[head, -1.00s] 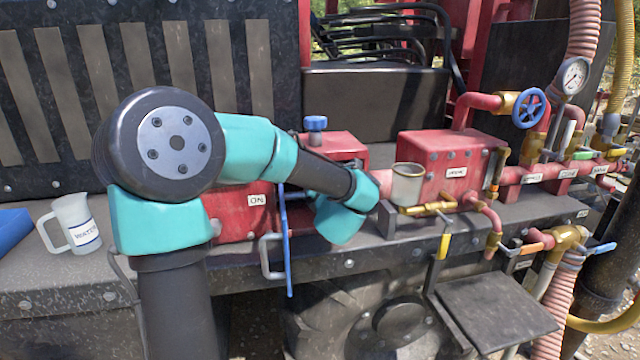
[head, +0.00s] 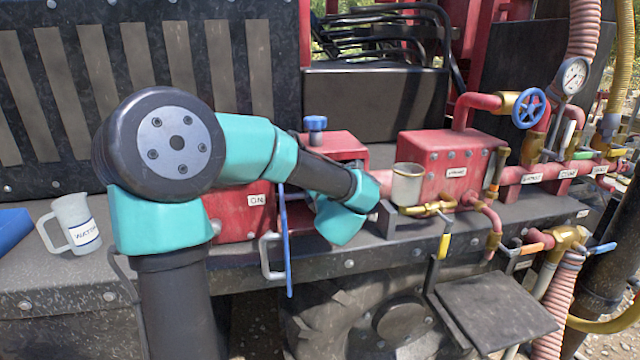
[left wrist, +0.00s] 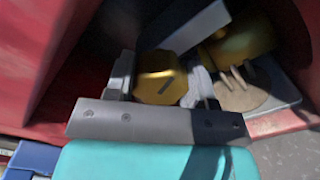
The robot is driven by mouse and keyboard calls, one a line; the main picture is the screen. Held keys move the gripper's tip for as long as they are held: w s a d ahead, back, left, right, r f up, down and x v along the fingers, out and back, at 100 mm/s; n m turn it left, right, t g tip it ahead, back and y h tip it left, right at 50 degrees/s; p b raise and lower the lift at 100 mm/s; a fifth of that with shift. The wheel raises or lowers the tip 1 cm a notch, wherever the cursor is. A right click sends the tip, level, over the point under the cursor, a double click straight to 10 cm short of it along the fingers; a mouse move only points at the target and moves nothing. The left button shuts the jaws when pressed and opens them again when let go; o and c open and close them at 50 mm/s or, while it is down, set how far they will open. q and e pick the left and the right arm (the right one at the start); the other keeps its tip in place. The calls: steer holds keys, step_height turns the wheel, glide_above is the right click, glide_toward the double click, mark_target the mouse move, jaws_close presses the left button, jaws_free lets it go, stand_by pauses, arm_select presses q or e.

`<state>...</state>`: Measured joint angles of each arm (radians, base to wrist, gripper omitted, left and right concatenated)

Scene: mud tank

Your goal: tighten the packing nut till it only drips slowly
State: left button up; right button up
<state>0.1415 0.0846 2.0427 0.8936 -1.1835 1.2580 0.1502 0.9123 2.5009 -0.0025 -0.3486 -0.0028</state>
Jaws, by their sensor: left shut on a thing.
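The packing nut (left wrist: 158,84) is a brass, many-sided piece with a dark mark on its face. It shows in the left wrist view, inside a red-walled recess. My left gripper (left wrist: 163,72) has one finger on each side of it and is shut on it. In the head view my left arm reaches in toward the red pump housing, and the arm itself hides the fingers and the nut. No dripping water can be made out. My right gripper is in neither view.
A brass part with studs (left wrist: 240,78) sits close right of the nut. A metal cup (head: 407,184) stands right of my arm. A white water jug (head: 75,222) stands at left.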

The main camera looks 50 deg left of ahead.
arm_select(q)
steer(key=m, duration=0.6)
steer(key=shift+f+m, duration=0.1)
steer(key=shift+m, duration=0.3)
stand_by(0.4)
steer(key=o, duration=0.9)
steer(key=v, duration=1.7)
steer(key=shift+s+d, duration=0.15)
steer(key=shift+d, duration=0.05)
